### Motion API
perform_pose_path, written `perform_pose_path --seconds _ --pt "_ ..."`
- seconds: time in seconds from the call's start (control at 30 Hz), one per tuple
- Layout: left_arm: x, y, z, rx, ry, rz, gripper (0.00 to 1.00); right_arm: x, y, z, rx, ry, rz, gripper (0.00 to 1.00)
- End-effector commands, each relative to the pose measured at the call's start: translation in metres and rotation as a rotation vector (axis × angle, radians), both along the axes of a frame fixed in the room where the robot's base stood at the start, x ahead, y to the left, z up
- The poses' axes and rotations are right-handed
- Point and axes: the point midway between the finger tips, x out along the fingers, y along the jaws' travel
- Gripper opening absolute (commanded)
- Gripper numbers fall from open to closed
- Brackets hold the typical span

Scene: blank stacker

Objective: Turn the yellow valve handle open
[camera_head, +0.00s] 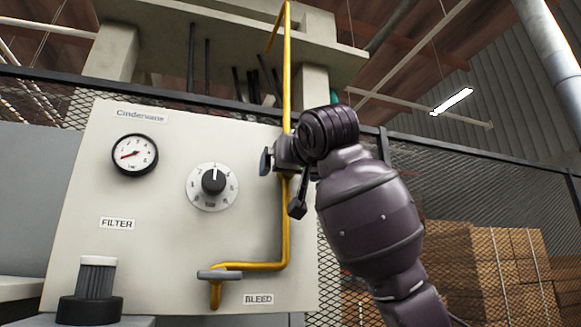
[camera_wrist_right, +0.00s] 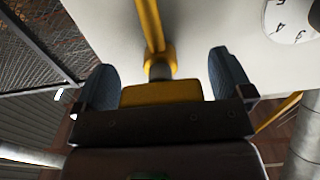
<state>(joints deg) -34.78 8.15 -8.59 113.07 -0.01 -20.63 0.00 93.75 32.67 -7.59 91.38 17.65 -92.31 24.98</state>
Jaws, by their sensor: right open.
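In the right wrist view, a yellow block-like handle (camera_wrist_right: 160,93) lies between the two dark blue fingers of my right gripper (camera_wrist_right: 165,80). A yellow pipe (camera_wrist_right: 149,25) with a collar runs up from behind it. The fingers stand apart, one on each side of the handle, and are not closed on it; I cannot tell if either touches. In the head view, my right gripper (camera_head: 281,184) is at the upright yellow pipe (camera_head: 287,80) on the panel's right side and hides the handle there. My left gripper is not in view.
A grey lever (camera_head: 219,274) sits on the lower pipe beside the BLEED label (camera_head: 258,299). Mesh fence (camera_head: 450,175) and boxes (camera_head: 500,260) stand right.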

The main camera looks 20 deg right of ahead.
Motion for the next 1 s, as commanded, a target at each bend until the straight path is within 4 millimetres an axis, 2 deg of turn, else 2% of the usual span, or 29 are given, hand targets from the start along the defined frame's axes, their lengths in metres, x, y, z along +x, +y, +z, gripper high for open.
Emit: perform_pose_path --seconds 0.07,0.1,0.4,0.73,1.0 --pt "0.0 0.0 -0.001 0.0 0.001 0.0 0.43 0.0 0.0 0.0 0.0 0.0 0.0 0.98" --pt "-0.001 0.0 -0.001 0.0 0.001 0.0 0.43 0.0 0.0 0.0 0.0 0.0 0.0 0.95" --pt "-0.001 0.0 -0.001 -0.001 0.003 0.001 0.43 0.0 0.0 0.0 0.0 0.0 0.0 0.49" --pt "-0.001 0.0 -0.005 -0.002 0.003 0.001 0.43 0.0 0.001 -0.001 0.046 0.002 0.002 0.49" --pt "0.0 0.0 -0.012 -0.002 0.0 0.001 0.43 0.0 0.001 -0.002 0.219 0.007 0.003 0.49"
